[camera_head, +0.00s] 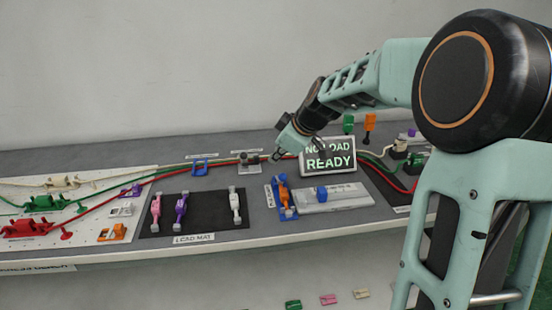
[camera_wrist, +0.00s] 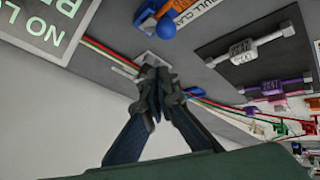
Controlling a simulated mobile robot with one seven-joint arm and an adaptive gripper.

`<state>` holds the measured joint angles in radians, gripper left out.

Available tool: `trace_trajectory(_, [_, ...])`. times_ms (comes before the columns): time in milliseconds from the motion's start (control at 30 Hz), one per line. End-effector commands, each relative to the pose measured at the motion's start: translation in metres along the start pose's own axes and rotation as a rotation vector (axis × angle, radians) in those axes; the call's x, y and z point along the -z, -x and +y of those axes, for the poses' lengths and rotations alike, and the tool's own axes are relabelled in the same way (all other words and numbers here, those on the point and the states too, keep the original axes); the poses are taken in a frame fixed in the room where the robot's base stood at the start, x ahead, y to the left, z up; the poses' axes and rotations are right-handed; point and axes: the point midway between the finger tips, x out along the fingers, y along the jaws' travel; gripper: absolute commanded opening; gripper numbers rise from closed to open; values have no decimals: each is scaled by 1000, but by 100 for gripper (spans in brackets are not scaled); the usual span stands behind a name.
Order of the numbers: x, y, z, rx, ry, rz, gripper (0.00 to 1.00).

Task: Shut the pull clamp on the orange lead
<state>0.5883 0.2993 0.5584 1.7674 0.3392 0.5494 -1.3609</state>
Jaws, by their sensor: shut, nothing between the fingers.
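The pull clamp (camera_head: 288,213) is a blue fixture on the bench, left of a light grey block. The orange lead (camera_head: 283,195) lies in it, running front to back. In the wrist view a blue rounded part of the clamp (camera_wrist: 165,28) shows at the top, beside the orange lead (camera_wrist: 178,7) and a cut-off "PULL CL" label. Whether the clamp is open cannot be told. My gripper (camera_head: 277,157) is shut and empty, behind the clamp and apart from it, near the cables. Its closed fingertips (camera_wrist: 155,72) show in the wrist view.
A sign reading "NO LOAD READY" (camera_head: 330,158) stands close to the right of my gripper. A grey cable fixture (camera_head: 249,161) is just left of it. A black lead mat (camera_head: 205,216) holds pink, purple and white leads. Red and green cables run along the back.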

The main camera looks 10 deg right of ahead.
Motion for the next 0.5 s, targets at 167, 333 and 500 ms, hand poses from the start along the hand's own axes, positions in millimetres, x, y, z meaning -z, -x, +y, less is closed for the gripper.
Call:
trace_trajectory(167, [0, 0, 0, 0, 0, 0, 0])
trace_trajectory(333, [3, 1, 0, 0, 0, 0, 0])
trace_trajectory(500, [21, 7, -1, 0, 2, 0, 0])
